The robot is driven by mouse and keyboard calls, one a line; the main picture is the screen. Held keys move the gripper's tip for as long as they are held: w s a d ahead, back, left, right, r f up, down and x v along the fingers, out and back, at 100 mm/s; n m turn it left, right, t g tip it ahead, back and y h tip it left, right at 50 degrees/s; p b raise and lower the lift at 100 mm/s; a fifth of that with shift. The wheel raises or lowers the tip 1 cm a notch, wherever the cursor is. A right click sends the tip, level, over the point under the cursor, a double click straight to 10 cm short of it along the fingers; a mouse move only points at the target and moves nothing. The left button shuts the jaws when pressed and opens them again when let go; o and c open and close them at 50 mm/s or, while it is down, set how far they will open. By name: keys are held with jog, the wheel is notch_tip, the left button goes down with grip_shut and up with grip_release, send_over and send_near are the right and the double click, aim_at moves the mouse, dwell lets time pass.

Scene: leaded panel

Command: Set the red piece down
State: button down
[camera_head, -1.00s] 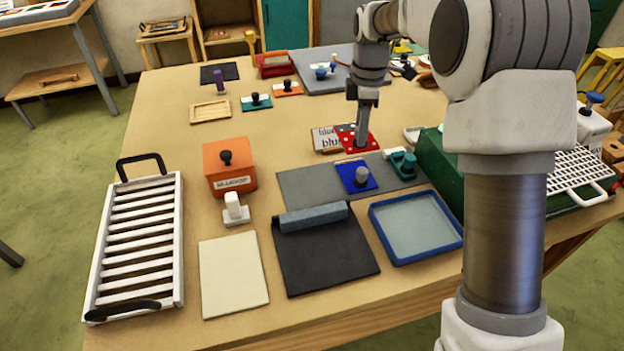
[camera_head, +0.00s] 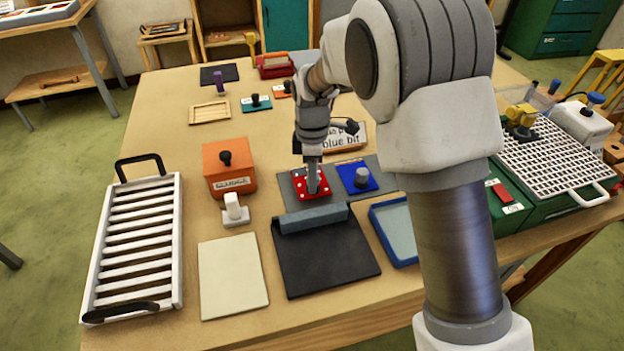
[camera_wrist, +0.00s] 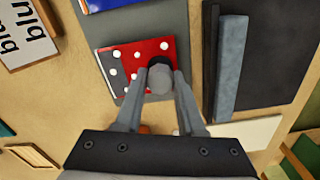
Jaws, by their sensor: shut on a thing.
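The red piece (camera_head: 299,187) has white dots and a grey knob (camera_wrist: 159,80). My gripper (camera_head: 313,183) is shut on this knob from above. The piece is over the left part of the grey mat (camera_head: 288,199), left of the blue piece (camera_head: 350,169) with its own grey knob. In the wrist view the red piece (camera_wrist: 152,47) shows between and beyond my fingers, with a dark patch on its left part. I cannot tell whether its underside touches the mat.
A black board (camera_head: 325,262) with a grey bar (camera_head: 311,217) lies in front of the mat. A white-knobbed block (camera_head: 236,213) and an orange box (camera_head: 229,177) stand to the left. A sign (camera_head: 345,140) is behind. My arm hides part of the blue-rimmed tray (camera_head: 399,251).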

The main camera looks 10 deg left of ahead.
jog(key=shift+f, duration=0.5)
jog(key=shift+f, duration=0.2)
jog(key=c, duration=0.5)
grip_release()
jog(key=shift+r, duration=0.1)
notch_tip(320, 180, up, 12)
jog(key=shift+r+p, duration=0.15)
jog(key=shift+p, duration=0.25)
